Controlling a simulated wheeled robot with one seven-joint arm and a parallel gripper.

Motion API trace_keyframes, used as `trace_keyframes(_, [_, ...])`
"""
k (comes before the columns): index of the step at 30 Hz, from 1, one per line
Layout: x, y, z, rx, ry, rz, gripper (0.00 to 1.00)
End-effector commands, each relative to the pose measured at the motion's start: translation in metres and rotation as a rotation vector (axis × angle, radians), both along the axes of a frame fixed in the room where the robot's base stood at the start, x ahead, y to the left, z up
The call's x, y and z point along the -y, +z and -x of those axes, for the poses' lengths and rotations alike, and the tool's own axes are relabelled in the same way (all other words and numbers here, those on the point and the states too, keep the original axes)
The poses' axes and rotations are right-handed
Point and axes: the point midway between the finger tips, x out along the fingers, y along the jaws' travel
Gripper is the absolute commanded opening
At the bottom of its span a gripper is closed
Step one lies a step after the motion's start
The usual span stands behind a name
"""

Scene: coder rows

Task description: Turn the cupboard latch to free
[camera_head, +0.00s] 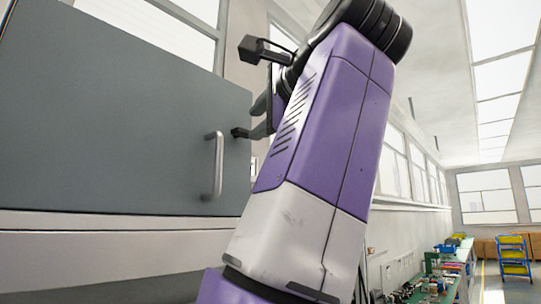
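The grey cupboard door (110,120) fills the left of the view, with an upright metal bar handle (215,165) near its right edge. A small dark piece (239,132), which looks like the latch, sits at the door's right edge, above and right of the handle. My gripper (259,118) is beside that edge, largely hidden behind my purple and white arm. Its two dark fingers show one above the other with a gap between them. The lower finger is at or very near the dark piece; I cannot tell whether they touch. The latch's turn angle is unclear.
A pale ledge (110,222) runs below the cupboard door. My arm covers the middle of the view. At the lower right are a cluttered green workbench (435,285) and a blue rack with yellow bins (513,256), both far off. Windows line the wall.

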Motion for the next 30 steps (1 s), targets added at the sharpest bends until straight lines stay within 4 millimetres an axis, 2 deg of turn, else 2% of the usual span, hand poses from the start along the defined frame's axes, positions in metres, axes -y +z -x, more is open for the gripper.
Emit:
trace_keyframes(6, [-0.018,0.003,-0.031,-0.001,0.001,0.004,0.33])
trace_keyframes(12, [-0.029,0.002,-0.05,0.001,0.001,0.003,0.33])
trace_keyframes(23, [-0.032,0.0,-0.056,0.003,0.0,0.002,0.33])
trace_keyframes(28, [-0.032,0.0,-0.056,0.004,-0.001,0.001,0.03])
trace_keyframes(30, [-0.032,0.0,-0.056,0.004,0.0,0.002,0.0])
